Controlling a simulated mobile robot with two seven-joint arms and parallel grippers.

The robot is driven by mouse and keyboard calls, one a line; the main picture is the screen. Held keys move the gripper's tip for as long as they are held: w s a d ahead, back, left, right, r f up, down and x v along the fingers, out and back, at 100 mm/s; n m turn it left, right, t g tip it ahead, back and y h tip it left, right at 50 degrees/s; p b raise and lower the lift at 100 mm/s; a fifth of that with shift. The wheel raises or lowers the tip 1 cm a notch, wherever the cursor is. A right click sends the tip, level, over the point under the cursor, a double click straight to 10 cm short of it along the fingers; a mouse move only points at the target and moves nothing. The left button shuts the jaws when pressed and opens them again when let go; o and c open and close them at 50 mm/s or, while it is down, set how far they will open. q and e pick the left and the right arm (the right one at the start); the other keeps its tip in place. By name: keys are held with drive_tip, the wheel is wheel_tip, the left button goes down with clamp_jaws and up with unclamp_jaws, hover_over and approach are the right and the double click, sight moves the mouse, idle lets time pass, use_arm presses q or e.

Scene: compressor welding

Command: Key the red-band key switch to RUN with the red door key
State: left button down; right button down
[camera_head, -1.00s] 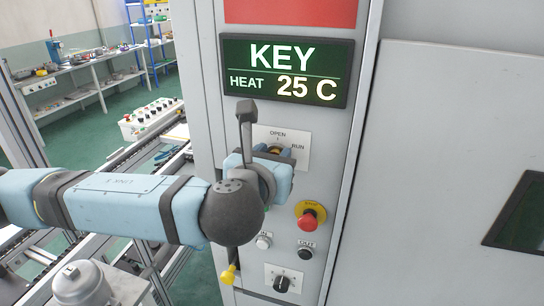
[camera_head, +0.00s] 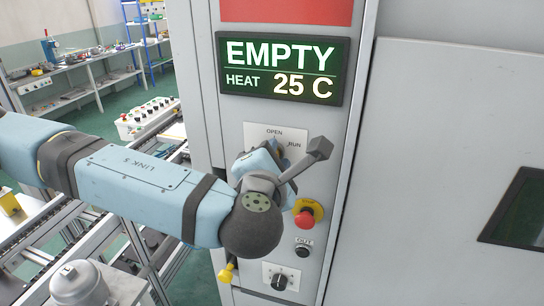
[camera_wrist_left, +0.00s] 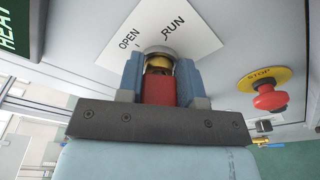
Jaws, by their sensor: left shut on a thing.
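The key switch's white plate (camera_head: 265,134) marked OPEN and RUN is on the grey cabinet front. In the left wrist view the plate (camera_wrist_left: 185,28) appears tilted. My left gripper (camera_wrist_left: 160,72) is shut on the red door key (camera_wrist_left: 160,88), whose head is between the jaws. The key points into the switch (camera_wrist_left: 159,60), where a brass part shows. In the head view my left gripper (camera_head: 258,160) is rolled toward RUN and hides the key and most of the switch. The display (camera_head: 281,70) reads EMPTY, HEAT 25 C. My right gripper is not in view.
A red stop button (camera_head: 307,214) on a yellow disc, also in the left wrist view (camera_wrist_left: 269,95), sits close below right of my gripper. Below it are a black button (camera_head: 303,250) and a rotary knob (camera_head: 279,283). A yellow-tipped part (camera_head: 227,272) hangs below my wrist.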

use_arm(q)
drive_tip(key=c, duration=0.7)
unclamp_jaws()
drive_tip(key=shift+s, duration=0.1)
drive_tip(key=shift+s, duration=0.3)
drive_tip(key=b+v, duration=0.4)
drive_tip(key=v, duration=0.9)
